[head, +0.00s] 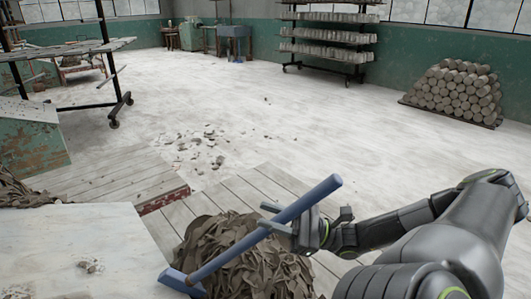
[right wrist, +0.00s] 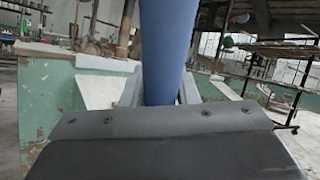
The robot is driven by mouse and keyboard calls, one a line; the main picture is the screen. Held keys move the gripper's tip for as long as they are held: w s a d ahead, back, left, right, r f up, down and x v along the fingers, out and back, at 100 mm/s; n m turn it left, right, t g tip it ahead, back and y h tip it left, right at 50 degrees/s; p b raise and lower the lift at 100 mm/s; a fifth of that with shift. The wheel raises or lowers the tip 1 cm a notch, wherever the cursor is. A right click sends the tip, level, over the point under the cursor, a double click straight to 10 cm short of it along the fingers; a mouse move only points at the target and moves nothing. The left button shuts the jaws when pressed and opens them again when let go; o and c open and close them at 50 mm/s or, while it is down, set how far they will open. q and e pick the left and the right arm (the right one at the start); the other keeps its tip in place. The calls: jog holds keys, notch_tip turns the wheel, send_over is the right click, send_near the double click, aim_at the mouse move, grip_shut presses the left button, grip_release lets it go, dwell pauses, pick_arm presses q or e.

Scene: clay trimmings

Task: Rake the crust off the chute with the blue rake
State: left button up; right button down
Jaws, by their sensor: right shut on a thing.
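My right gripper (head: 278,218) is shut on the handle of the blue rake (head: 238,250), which slants from upper right to lower left. The rake's head (head: 180,283) is low, beside a heap of brown clay trimmings (head: 258,275) and near the edge of a pale slab. In the right wrist view the blue handle (right wrist: 167,45) rises straight up from my gripper (right wrist: 160,98). A small grey crusty lump (head: 90,265) lies on the pale slab (head: 75,230); I cannot tell whether this slab is the chute. My left gripper is not in view.
Wooden boards (head: 105,173) lie left of centre, with scattered clay bits (head: 205,145) on the floor beyond. A worn green box (head: 30,140) stands at left. Stacked clay cylinders (head: 455,92) and a shelf rack (head: 330,45) stand far back. The middle floor is mostly clear.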

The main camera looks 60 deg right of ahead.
jog(key=shift+s+d+f, duration=0.15)
jog(key=shift+d+f, duration=0.15)
jog(key=shift+d, duration=0.4)
jog(key=shift+s+d+f, duration=0.2)
jog(key=shift+d+f, duration=0.15)
jog(key=shift+d, duration=0.35)
jog(key=shift+s+d+f, duration=0.15)
jog(key=shift+d+f, duration=0.15)
jog(key=shift+d, duration=0.4)
jog(key=shift+r, duration=0.1)
jog(key=r+p, duration=0.1)
jog(key=d+r+p, duration=0.1)
jog(key=r+p, duration=0.1)
jog(key=d+r+p, duration=0.1)
jog(key=r+p, duration=0.1)
jog(key=shift+s+d+r, duration=0.2)
jog(key=shift+s, duration=0.1)
jog(key=r+p, duration=0.1)
jog(key=d+r+p, duration=0.1)
jog(key=p, duration=0.1)
jog(key=shift+s+d+r, duration=0.1)
jog(key=shift+s+r, duration=0.05)
jog(key=shift+r, duration=0.25)
